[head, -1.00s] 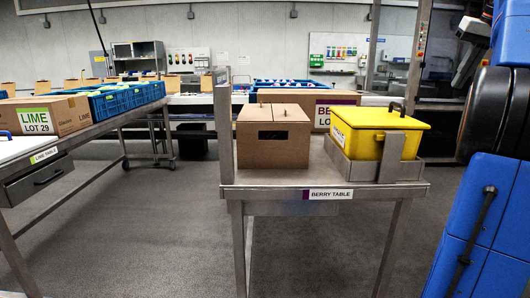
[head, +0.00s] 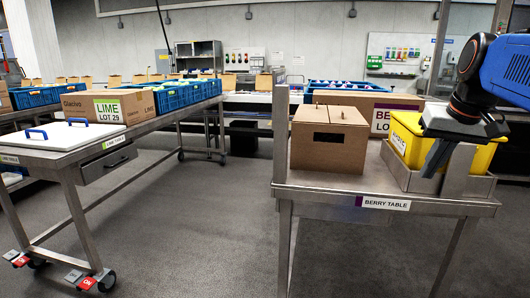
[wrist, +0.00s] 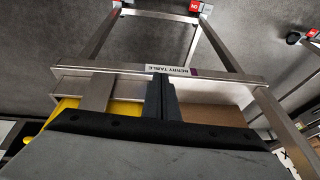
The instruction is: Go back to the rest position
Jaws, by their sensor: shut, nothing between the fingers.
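My gripper (head: 438,158) hangs at the right of the head view, in front of the yellow bin (head: 480,158) on the berry table (head: 330,190). Its fingers point down and are shut with nothing between them. In the wrist view the closed fingers (wrist: 161,98) show over the table's edge, beside the berry table label (wrist: 168,70). The yellow bin shows partly there at the left (wrist: 62,108). My arm hides part of the bin's top in the head view.
A cardboard box (head: 328,145) and a larger berry carton (head: 383,113) stand on the berry table. Grey floor (head: 215,215) between the tables is clear.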

